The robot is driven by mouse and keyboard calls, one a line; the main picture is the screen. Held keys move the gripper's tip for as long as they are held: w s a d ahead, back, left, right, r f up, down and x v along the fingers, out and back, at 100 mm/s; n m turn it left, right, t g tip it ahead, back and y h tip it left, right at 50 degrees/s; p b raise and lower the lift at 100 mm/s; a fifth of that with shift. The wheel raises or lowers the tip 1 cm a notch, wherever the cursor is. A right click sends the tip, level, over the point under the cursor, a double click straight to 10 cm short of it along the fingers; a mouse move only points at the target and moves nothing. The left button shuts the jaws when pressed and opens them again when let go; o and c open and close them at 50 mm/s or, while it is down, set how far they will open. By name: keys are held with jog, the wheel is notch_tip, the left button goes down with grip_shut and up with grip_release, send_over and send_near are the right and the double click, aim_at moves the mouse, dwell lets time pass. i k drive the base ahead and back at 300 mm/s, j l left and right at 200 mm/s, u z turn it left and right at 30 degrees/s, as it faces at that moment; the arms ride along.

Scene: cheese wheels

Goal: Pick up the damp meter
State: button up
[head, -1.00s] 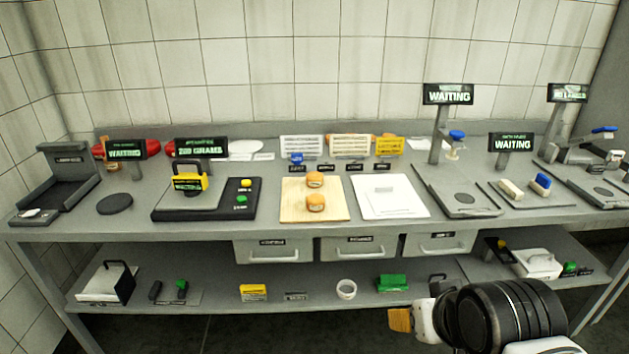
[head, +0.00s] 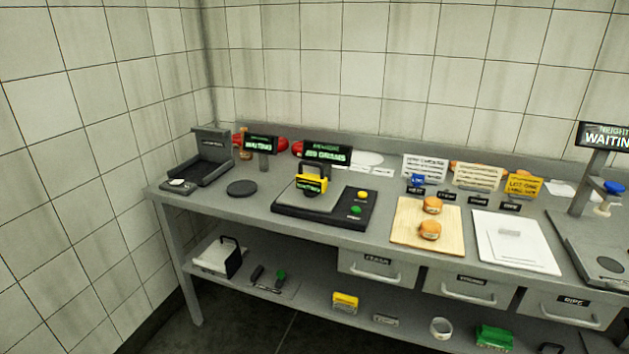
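I cannot tell for sure which thing is the damp meter. On the shelf below lie a small yellow block (head: 345,301) and a dark handheld piece with a green part (head: 280,277), both too small to read. My gripper is out of view in the head view now.
A wooden board (head: 405,222) with two orange-brown wheels and a white board (head: 515,250) lie right of the weighing unit. Sign posts stand behind. A black tray unit (head: 213,160) sits at the bench's left end. Drawers (head: 378,268) hang under the bench.

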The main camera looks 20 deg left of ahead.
aim_at(312, 185)
jog(key=i+u, duration=0.45)
jog(key=i+l+u, duration=0.25)
jog(key=u, duration=0.2)
jog(key=i+l+u, duration=0.75)
jog(key=u, duration=0.15)
